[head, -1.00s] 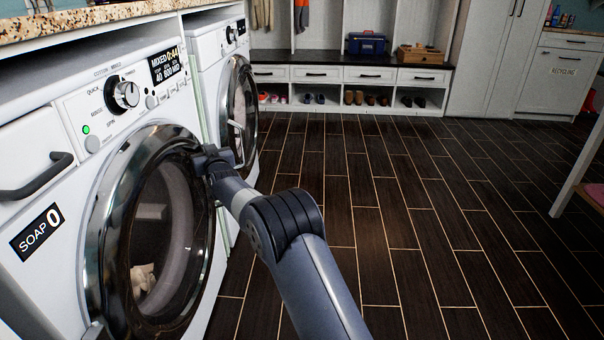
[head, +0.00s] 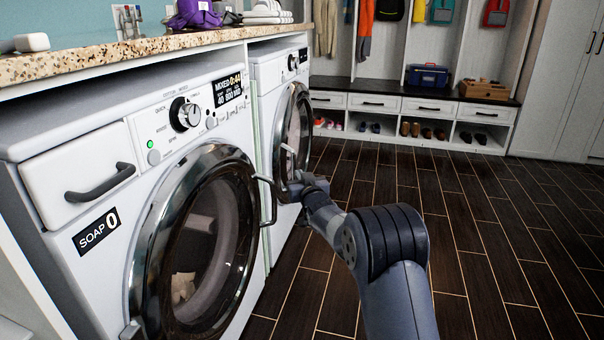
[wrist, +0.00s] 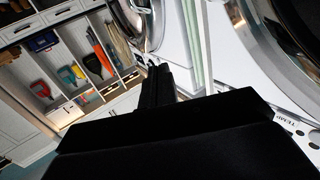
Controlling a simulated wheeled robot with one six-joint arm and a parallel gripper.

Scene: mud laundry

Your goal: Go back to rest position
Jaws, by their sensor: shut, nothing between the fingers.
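My gripper (head: 284,190) is at the end of my arm, just right of the near washing machine's round door (head: 250,240) in the head view. It is shut and holds nothing. The door looks closed, with a pale cloth (head: 183,287) visible behind its glass.
A second washing machine (head: 283,110) stands beyond the near one, under a granite counter (head: 120,55). Cubbies with shoes (head: 420,131) and a bench (head: 390,92) with a blue toolbox (head: 427,76) line the back wall. The dark tiled floor (head: 500,230) to the right is clear.

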